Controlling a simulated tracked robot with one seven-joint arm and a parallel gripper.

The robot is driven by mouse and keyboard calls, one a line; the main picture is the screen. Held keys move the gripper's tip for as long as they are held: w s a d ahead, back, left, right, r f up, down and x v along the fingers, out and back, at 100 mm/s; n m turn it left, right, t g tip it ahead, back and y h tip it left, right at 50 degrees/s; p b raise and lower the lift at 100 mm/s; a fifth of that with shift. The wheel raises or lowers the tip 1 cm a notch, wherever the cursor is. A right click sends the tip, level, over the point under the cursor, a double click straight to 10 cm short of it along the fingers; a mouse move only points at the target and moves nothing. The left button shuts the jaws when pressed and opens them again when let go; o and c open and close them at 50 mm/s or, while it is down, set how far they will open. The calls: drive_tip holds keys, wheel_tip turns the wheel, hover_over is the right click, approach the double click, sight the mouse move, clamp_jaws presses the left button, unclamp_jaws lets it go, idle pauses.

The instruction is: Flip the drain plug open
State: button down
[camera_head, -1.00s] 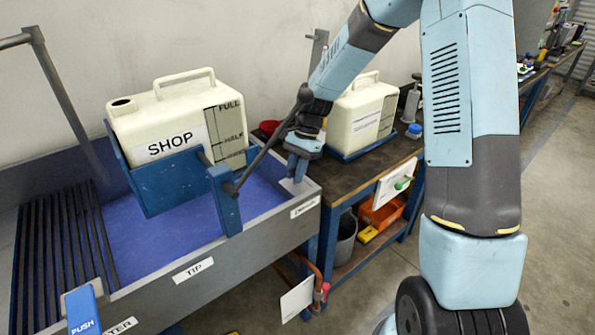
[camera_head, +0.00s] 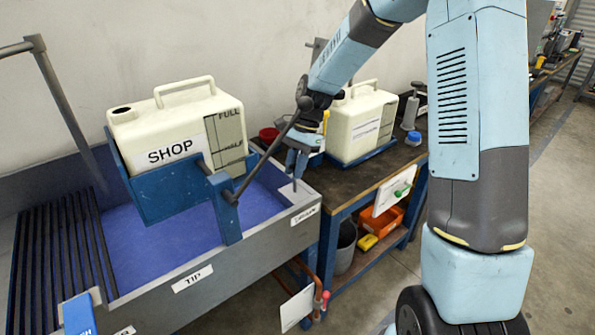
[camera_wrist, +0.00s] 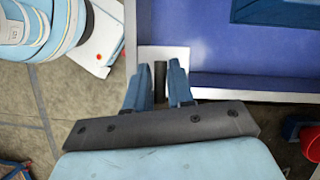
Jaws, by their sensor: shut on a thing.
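The drain corner of the grey-walled blue basin (camera_head: 262,240) carries a label that seems to read DRAIN (camera_head: 306,214). A light grey plate (camera_wrist: 187,55) lies at that corner. A narrow dark upright piece, apparently the drain plug (camera_wrist: 160,72), stands against the plate. My gripper (camera_head: 296,170) points down over this corner. In the wrist view its two blue fingers (camera_wrist: 160,88) stand on either side of the dark piece, shut on it. The plug's lower end and its pivot cannot be made out.
A cream SHOP jug (camera_head: 178,130) sits in a blue tilting cradle (camera_head: 165,185) with a dark lever (camera_head: 262,152) close to my gripper. A second cream jug (camera_head: 362,122) stands on the bench at right. A white tag (camera_head: 297,308) hangs below the basin.

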drive_tip(key=shift+w+a+r, duration=0.15)
drive_tip(key=shift+w+r, duration=0.05)
drive_tip(key=shift+r, duration=0.05)
drive_tip(key=c, duration=1.4)
unclamp_jaws()
drive_tip(key=shift+o, duration=1.3)
drive_tip(key=shift+s+f, duration=0.1)
drive_tip(key=v, duration=1.3)
drive_tip(key=shift+r, duration=0.4)
